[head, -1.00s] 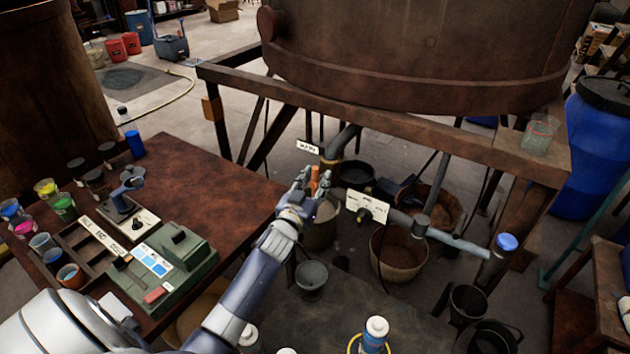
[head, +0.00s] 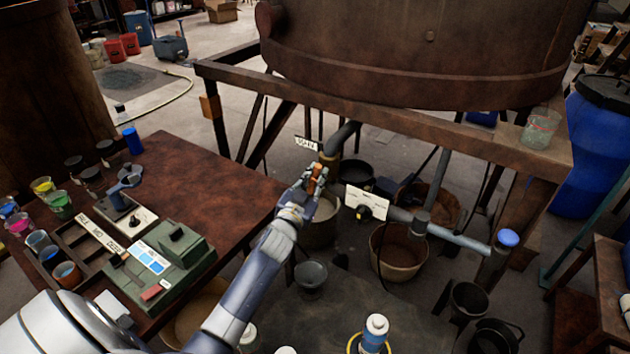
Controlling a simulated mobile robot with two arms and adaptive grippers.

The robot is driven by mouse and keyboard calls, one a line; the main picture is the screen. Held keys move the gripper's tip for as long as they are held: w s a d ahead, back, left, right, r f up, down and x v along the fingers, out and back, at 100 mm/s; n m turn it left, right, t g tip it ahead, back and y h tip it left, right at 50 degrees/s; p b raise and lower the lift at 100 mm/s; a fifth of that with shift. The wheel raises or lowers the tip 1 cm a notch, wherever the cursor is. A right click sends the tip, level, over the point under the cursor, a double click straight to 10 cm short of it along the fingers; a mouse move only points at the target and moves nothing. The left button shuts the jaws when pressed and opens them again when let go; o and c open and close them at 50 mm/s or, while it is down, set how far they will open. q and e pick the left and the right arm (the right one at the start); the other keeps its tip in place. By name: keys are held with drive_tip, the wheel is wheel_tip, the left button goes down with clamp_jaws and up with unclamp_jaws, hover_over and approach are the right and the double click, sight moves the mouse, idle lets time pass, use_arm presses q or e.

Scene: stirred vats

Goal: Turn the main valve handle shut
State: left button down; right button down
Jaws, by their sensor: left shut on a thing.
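The main valve handle (head: 317,178) is a small orange-brown bar on the pipe below the big vat, beneath a small white label (head: 306,143). My left gripper (head: 314,180) is shut on the handle, with its fingers on either side of it. The handle leans slightly from upright, and its lower part is hidden by the fingers. The valve body behind the gripper is mostly covered. My right gripper does not show.
A rusty vat (head: 420,50) stands on a brown steel frame (head: 390,122) above the pipe. A white label plate (head: 367,203) sits right of the gripper. Buckets, including a tan one (head: 398,255), stand below. A table (head: 215,185) with jars and a green device (head: 165,262) is at left.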

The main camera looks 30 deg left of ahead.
use_arm(q)
drive_tip(key=m+t+b, duration=0.1)
drive_tip(key=m+b, duration=0.1)
drive_tip(key=m, duration=0.3)
drive_tip(key=shift+f+h, duration=0.15)
drive_tip(key=shift+h, duration=0.15)
drive_tip(key=m+b, duration=0.2)
drive_tip(key=m, duration=0.2)
drive_tip(key=shift+t+h, duration=0.3)
drive_tip(key=m+h+b, duration=0.1)
drive_tip(key=m+b, duration=0.1)
drive_tip(key=m, duration=0.3)
drive_tip(key=shift+d, duration=0.15)
drive_tip(key=shift+m+t+h+b, duration=0.3)
drive_tip(key=shift+m+h+b, duration=0.35)
drive_tip(key=shift+m, duration=1.05)
drive_tip(key=c, duration=1.5)
unclamp_jaws()
drive_tip(key=shift+c, duration=0.2)
drive_tip(key=shift+f, duration=0.1)
